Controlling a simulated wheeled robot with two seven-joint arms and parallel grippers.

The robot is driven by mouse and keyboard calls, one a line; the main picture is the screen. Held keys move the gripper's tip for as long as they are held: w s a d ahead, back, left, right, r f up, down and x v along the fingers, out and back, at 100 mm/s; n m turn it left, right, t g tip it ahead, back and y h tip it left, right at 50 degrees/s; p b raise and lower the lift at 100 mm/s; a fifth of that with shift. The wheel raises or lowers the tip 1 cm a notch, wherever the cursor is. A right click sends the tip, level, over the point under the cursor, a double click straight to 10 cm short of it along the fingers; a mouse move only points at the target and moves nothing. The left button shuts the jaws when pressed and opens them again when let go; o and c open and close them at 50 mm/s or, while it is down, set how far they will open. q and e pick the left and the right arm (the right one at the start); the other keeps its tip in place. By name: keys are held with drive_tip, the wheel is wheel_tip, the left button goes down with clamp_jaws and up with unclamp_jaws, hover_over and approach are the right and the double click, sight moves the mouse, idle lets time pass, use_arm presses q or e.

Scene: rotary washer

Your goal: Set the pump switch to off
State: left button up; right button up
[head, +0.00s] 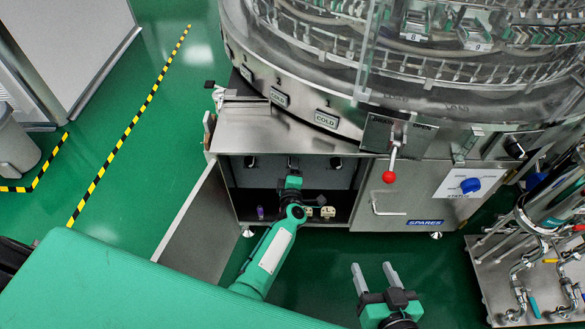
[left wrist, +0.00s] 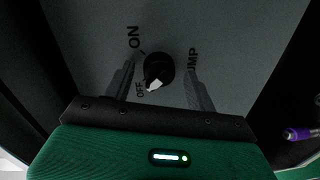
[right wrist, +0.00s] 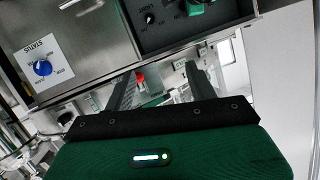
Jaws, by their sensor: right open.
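The pump switch is a round black knob (left wrist: 158,68) on a grey panel in the left wrist view, with ON printed above left, OFF below left, and a partly hidden PUMP label at right. Its white pointer faces down-left toward OFF. My left gripper (left wrist: 160,75) is open, with a finger on each side of the knob and visible gaps between. In the head view my left gripper (head: 292,174) reaches inside the open cabinet and partly covers the middle knob. My right gripper (head: 374,267) is open and empty in front of the cabinet.
The cabinet door (head: 187,232) stands open at left. Other black knobs are at left (head: 250,162) and right (head: 336,163) on the panel. A red-ball lever (head: 389,177) and blue status knob (head: 470,185) are at right. Small items, one purple (head: 261,212), stand below.

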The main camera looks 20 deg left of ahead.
use_arm(q)
drive_tip(key=shift+s, duration=0.1)
drive_tip(key=p+v, duration=0.4)
drive_tip(key=v, duration=0.9)
drive_tip(key=shift+s+p, duration=0.3)
drive_tip(key=shift+p, duration=0.1)
use_arm(e)
drive_tip(key=s+d+g+h, duration=0.3)
drive_tip(key=d+g, duration=0.3)
drive_tip(key=d, duration=0.3)
drive_tip(key=shift+f+h, duration=0.15)
drive_tip(key=shift+h, duration=0.35)
use_arm(q)
drive_tip(key=shift+d+r, duration=0.1)
drive_tip(key=shift+r, duration=0.05)
use_arm(e)
drive_tip(key=shift+a, duration=0.1)
